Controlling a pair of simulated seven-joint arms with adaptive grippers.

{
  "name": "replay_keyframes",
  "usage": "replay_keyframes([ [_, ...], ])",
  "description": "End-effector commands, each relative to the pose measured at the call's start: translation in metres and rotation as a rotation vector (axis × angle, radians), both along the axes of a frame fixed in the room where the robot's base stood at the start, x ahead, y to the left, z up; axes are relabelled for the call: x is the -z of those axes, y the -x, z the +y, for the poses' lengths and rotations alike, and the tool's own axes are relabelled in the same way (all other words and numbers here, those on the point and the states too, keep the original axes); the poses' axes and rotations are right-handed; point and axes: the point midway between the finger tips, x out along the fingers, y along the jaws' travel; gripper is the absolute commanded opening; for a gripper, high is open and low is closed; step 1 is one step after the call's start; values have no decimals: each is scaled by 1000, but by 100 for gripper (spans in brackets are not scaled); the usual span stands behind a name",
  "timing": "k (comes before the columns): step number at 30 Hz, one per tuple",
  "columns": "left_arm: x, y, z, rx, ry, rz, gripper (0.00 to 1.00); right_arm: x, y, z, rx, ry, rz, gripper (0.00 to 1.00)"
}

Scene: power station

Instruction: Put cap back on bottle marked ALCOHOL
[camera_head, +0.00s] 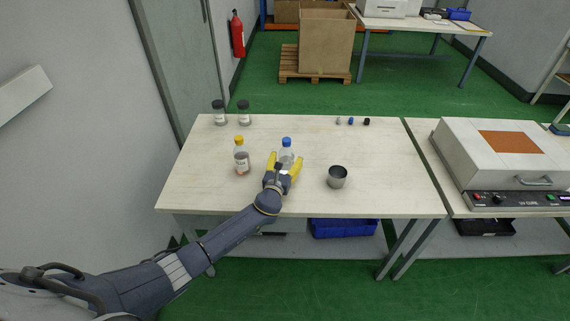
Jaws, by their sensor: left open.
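My left gripper (285,163) is open, its yellow fingers on either side of a clear bottle with a blue top (287,142). I cannot tell whether the fingers touch it. A clear bottle with a yellow cap (241,162) stands upright to the left. Two bottles with dark caps, one at the far left (219,116) and one beside it (244,116), stand at the back. Three small caps lie at the back right: a grey one (338,121), a blue one (351,121) and a black one (367,122). Bottle labels are too small to read. My right gripper is not in view.
A white device with an orange panel (509,142) sits on the adjoining table. A blue bin (343,228) is below the table. The table's right part is clear.

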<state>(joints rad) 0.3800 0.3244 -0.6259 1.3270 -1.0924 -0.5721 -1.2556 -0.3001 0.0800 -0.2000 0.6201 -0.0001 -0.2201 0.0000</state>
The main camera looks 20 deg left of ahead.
Motion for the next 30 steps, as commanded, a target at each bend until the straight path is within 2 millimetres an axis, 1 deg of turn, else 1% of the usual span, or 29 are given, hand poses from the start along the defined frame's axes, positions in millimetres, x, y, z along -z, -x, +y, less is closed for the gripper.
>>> replay_keyframes([
  [2,-2,0,0,0,0,-1,71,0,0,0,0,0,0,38],
  [5,-1,9,0,2,1,1,71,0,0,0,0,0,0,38],
  [8,-1,23,0,1,1,2,71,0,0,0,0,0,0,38],
  [15,-3,66,-1,2,0,1,71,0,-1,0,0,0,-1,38],
  [21,-3,96,-1,1,1,1,71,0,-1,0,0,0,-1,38],
  [25,-3,109,-1,1,1,1,71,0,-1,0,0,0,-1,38],
  [30,-4,118,-1,0,0,0,71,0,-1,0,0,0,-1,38],
])
